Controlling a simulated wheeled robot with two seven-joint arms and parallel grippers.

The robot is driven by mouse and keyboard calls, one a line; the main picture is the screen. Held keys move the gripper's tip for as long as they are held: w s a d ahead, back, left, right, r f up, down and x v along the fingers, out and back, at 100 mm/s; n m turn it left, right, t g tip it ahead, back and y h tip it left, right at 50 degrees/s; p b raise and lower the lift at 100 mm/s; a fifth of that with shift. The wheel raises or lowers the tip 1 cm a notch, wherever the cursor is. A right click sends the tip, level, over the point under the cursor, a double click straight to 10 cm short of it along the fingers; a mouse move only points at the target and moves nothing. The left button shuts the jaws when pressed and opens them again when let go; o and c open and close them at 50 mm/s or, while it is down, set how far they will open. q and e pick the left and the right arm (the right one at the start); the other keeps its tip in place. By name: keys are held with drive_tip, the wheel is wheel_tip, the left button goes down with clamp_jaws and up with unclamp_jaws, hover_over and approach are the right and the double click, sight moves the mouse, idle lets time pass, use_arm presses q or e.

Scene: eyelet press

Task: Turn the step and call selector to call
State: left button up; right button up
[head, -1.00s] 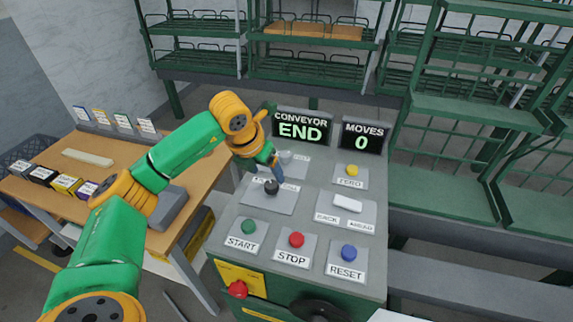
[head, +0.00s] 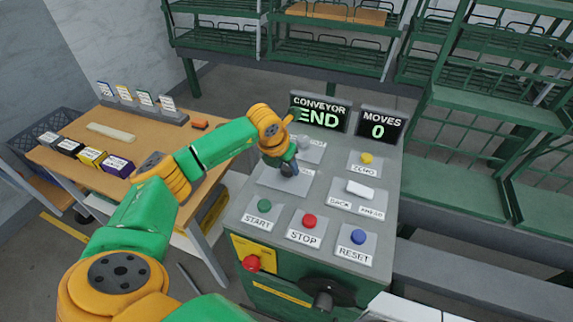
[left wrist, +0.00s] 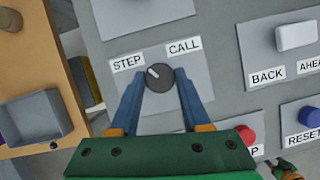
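The step and call selector is a dark round knob (left wrist: 159,77) on a grey plate, with a STEP label (left wrist: 128,62) at its upper left and a CALL label (left wrist: 184,46) at its upper right. Its white pointer mark points up and left, toward STEP. My left gripper (left wrist: 160,80) is open, with one blue finger on each side of the knob; I cannot tell whether they touch it. In the head view my left gripper (head: 289,168) is down at the selector plate (head: 272,181) and hides the knob. My right gripper is not clearly visible.
The panel also has green START (head: 264,205), red STOP (head: 309,221), blue RESET (head: 358,237) and yellow ZERO (head: 366,158) buttons, and a white BACK/AHEAD rocker (head: 360,188). The displays read END (head: 319,117) and 0 (head: 378,131). A wooden table (head: 130,150) stands to the left.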

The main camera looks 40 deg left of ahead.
use_arm(q)
clamp_jaws()
drive_tip(key=shift+a+f+m+h+b, duration=0.1)
drive_tip(key=shift+m+h+b, duration=0.3)
drive_tip(key=shift+m+b, duration=0.55)
drive_tip(key=m+h+b, duration=0.1)
drive_tip(key=m, duration=0.4)
drive_tip(key=m+g+h+b, duration=0.1)
drive_tip(key=m, duration=0.1)
drive_tip(key=shift+w+a+h, duration=0.1)
drive_tip(key=shift+w+h, duration=0.05)
drive_tip(key=shift+h, duration=0.15)
drive_tip(key=shift+w+r+m+g+h+b, duration=0.1)
drive_tip(key=shift+m+g+h+b, duration=0.25)
drive_tip(key=shift+m, duration=0.85)
drive_tip(key=shift+r+m+g+h+b, duration=0.15)
drive_tip(key=shift+m+g+b, duration=0.3)
drive_tip(key=shift+m, duration=0.7)
drive_tip(key=shift+a, duration=0.1)
drive_tip(key=o, duration=1.2)
unclamp_jaws()
drive_tip(key=shift+f, duration=0.1)
